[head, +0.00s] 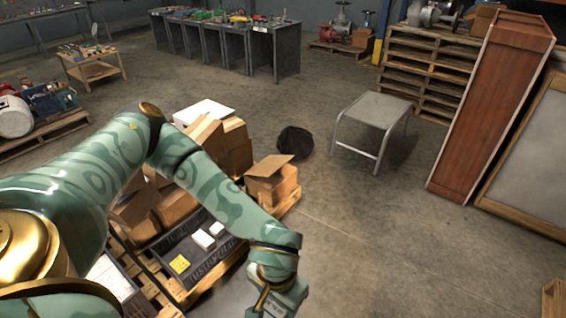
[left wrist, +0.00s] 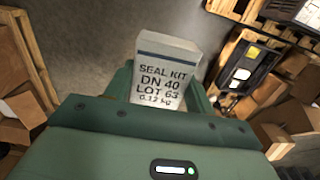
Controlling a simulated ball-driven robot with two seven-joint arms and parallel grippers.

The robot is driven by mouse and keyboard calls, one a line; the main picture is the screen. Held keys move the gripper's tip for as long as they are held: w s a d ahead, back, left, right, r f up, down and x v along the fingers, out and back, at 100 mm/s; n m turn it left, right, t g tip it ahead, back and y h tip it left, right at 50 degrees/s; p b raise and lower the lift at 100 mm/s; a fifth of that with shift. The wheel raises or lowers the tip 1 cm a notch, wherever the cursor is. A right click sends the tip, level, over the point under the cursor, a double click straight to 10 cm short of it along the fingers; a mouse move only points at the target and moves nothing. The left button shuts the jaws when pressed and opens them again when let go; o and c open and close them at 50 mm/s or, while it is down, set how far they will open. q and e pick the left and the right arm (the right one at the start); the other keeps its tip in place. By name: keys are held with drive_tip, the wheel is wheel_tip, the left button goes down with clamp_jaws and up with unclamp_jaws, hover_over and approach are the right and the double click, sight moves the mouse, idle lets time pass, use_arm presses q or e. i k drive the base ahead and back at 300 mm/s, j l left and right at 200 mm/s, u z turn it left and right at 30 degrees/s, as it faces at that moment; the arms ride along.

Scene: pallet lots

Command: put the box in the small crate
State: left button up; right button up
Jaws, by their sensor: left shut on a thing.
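My left gripper (head: 278,298) is low at the bottom middle of the head view, to the right of the loaded pallet. In the left wrist view it is shut on a pale box (left wrist: 168,72) with a dark band, printed SEAL KIT DN 40 LOT 63. A dark grey small crate (head: 213,266) stands on the pallet, left of the gripper and apart from it. Two white boxes (head: 203,238) and a yellow piece (head: 180,264) lie in it. A dark crate also shows in the left wrist view (left wrist: 232,88). My arm hides part of the pallet load. My right gripper is not in view.
Brown cartons (head: 225,145) are piled behind the crate, and an open-flapped carton (head: 271,183) stands at the pallet's corner. A black bag (head: 294,142) and a grey metal table (head: 376,109) stand beyond.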

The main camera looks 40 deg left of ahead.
sight(193, 255)
drive_tip(key=i+u, duration=0.3)
drive_tip(key=i, duration=0.2)
drive_tip(key=i+u, duration=0.35)
drive_tip(key=i, duration=0.15)
drive_tip(key=i+l+u, duration=0.15)
drive_tip(key=i+u, duration=0.15)
drive_tip(key=i, duration=0.15)
drive_tip(key=i+l+u, duration=0.35)
drive_tip(key=i+j+u, duration=0.15)
drive_tip(key=i+u, duration=0.55)
drive_tip(key=u, duration=0.2)
drive_tip(key=i+l+u, duration=0.1)
drive_tip(key=i+u, duration=0.25)
drive_tip(key=u, duration=0.15)
drive_tip(key=i+l+u, duration=0.3)
drive_tip(key=u, duration=0.15)
drive_tip(key=i, duration=0.05)
